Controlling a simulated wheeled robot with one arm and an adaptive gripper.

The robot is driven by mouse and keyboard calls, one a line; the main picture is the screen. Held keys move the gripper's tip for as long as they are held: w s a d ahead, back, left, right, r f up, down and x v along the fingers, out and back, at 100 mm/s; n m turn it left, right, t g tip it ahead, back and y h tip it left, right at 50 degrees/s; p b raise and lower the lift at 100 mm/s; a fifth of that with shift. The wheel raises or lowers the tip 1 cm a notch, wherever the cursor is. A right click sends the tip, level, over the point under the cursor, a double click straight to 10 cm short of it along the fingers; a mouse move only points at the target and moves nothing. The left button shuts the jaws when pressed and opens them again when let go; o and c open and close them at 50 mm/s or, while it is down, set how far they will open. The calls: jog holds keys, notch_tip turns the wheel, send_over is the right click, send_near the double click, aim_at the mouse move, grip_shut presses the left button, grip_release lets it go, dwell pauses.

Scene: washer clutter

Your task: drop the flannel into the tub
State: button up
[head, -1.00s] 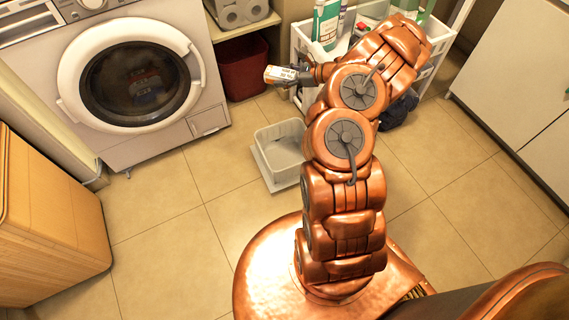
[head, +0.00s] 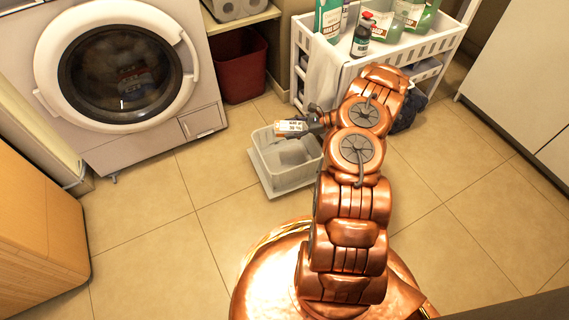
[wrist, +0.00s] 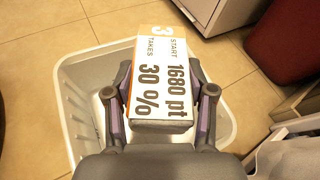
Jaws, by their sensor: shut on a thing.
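My gripper (head: 311,122) is shut on a small white box-like block (head: 288,128) with orange edges and dark print. In the wrist view the block (wrist: 161,75) is between the two fingers and its end face is grey. It looks like a printed box; I cannot tell that it is a flannel. The white tub (head: 292,180) stands on the floor, and my gripper holds the block above its far part. In the wrist view the tub's rim (wrist: 70,100) shows on both sides below the block. The tub's inside is partly hidden, with a grey shadow-like patch.
A white cart (head: 432,50) with several bottles stands behind my arm, a pale cloth (head: 322,80) hanging at its side. A dark cloth-like thing (head: 405,118) is partly hidden by my arm. A washer (head: 150,140) and a red bin (head: 240,70) are behind. Floor left of the tub is clear.

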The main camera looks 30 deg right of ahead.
notch_tip(320, 180, down, 6)
jog(key=shift+r+b, duration=0.25)
jog(key=shift+b, duration=0.95)
jog(key=o, duration=1.2)
jog(key=shift+o, duration=0.2)
jog(key=v, duration=1.2)
jog(key=shift+r, duration=0.15)
